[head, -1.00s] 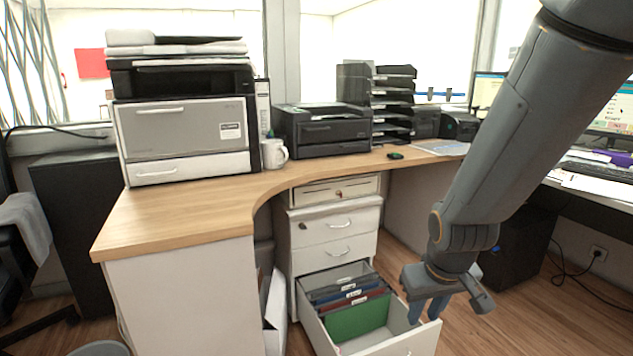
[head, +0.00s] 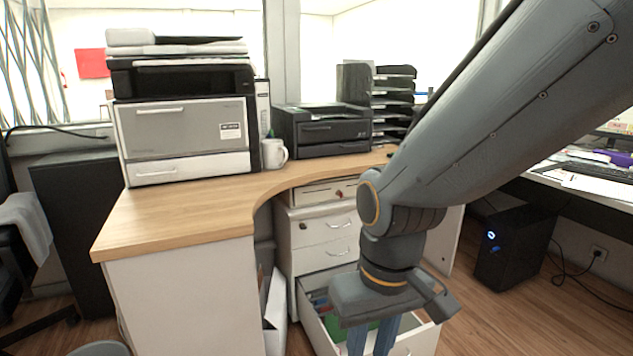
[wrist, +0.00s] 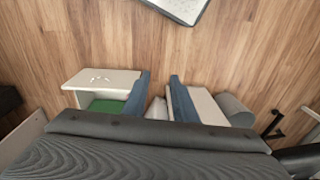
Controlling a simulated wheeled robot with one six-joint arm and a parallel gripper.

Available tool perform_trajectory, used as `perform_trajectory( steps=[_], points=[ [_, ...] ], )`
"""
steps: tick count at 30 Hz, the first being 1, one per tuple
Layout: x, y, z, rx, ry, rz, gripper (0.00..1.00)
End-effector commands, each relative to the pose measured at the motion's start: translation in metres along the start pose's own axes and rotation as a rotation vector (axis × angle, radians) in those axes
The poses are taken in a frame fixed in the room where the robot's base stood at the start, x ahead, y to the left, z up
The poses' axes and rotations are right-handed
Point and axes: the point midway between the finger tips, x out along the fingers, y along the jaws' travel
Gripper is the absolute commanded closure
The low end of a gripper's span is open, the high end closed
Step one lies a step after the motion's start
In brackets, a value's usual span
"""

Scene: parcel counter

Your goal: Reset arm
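In the wrist view the finger gap (wrist: 159,98) shows floor and a pale shape lower down, with nothing visibly gripped. My arm and gripper hide much of the drawer in the head view. Part of a green folder (head: 334,328) shows inside it.
The wooden desk (head: 190,212) holds a large printer (head: 185,140), a white mug (head: 273,153) and a smaller black printer (head: 325,130). A black computer tower (head: 515,245) stands on the floor at right. Wooden floor between the drawer and tower is clear.

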Motion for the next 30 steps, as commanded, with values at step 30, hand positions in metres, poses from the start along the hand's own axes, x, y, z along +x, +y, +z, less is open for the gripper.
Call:
perform_trajectory(
  steps=[30],
  points=[
    [-0.099,0.025,0.028,0.112,-0.047,0.016,0.75]
  ],
)
